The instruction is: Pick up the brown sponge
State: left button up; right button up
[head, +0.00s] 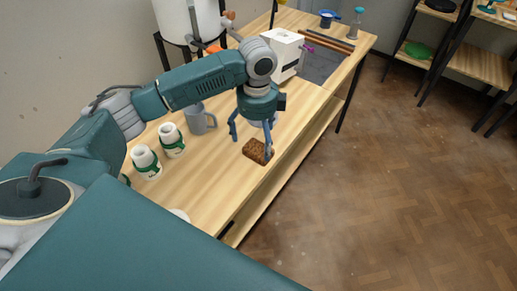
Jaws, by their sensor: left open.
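The brown sponge (254,151) lies on the wooden table (205,190) near its front edge. My left gripper (251,146) points down over the table right at the sponge, with its fingers spread. One finger is at the sponge's right end, in front of part of it. The other finger stands to the left, apart from the sponge. I cannot tell whether the right finger touches the sponge. My right gripper is not in view.
A white box-shaped device (284,52) stands behind. Shelves (476,62) stand across the open floor.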

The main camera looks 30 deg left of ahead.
aim_at(256, 151)
pick_arm(q)
jog(key=shift+f, duration=0.95)
jog(key=shift+a+f, duration=0.15)
jog(key=shift+f, duration=0.2)
notch_tip(256, 151, down, 4)
jog(key=shift+a+r+p, duration=0.15)
jog(key=shift+r+p, duration=0.1)
jog(key=shift+p, duration=0.45)
jog(key=shift+w+f, duration=0.1)
jog(key=shift+f, duration=0.55)
jog(key=c, duration=1)
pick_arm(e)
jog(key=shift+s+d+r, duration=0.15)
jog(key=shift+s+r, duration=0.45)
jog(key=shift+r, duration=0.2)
pick_arm(q)
jog(key=shift+r, duration=0.1)
notch_tip(256, 151, up, 20)
jog(key=shift+b, duration=1.05)
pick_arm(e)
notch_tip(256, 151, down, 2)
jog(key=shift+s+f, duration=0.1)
